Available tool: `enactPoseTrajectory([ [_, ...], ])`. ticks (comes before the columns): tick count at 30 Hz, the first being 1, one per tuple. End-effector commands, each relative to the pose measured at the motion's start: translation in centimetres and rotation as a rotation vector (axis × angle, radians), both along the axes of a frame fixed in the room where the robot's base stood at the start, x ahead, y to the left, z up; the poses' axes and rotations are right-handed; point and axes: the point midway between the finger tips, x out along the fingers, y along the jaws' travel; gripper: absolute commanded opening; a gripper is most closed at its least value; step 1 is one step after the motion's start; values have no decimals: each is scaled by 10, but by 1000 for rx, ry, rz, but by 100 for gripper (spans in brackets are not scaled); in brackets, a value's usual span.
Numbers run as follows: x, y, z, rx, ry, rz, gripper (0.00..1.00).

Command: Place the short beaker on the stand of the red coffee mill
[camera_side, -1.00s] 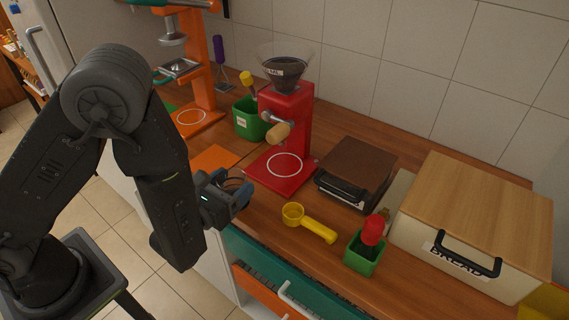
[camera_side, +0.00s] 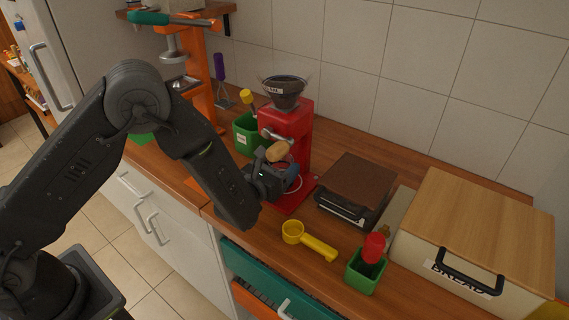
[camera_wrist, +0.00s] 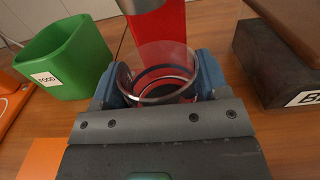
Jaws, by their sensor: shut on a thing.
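The red coffee mill (camera_side: 296,135) stands on the counter with a dark hopper on top and a wooden crank knob. Its red base (camera_side: 304,194) carries a white ring mark. My gripper (camera_side: 284,182) is in front of the mill, over the base's near-left part. In the wrist view my gripper (camera_wrist: 158,88) is shut on the clear glass short beaker (camera_wrist: 160,62), held between blue fingers. The mill's red column (camera_wrist: 160,28) shows right behind the beaker. The beaker hardly shows in the side view. I cannot tell whether its bottom touches the stand.
A green bin (camera_side: 247,134) stands left of the mill; it also shows in the wrist view (camera_wrist: 66,58). A brown-topped dark box (camera_side: 355,184) is close on the right. A yellow scoop (camera_side: 309,240), a green cup (camera_side: 365,271) and a bread box (camera_side: 478,235) are further right.

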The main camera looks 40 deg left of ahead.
Motion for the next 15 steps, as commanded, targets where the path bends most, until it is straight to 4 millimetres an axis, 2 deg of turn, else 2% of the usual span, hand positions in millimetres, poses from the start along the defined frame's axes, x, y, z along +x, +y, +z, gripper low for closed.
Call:
enactPoseTrajectory([
  [4,20,1,1,-1,-2,1,44],
  [6,18,0,-6,1,2,0,44],
  [15,18,0,-7,0,-1,0,44],
])
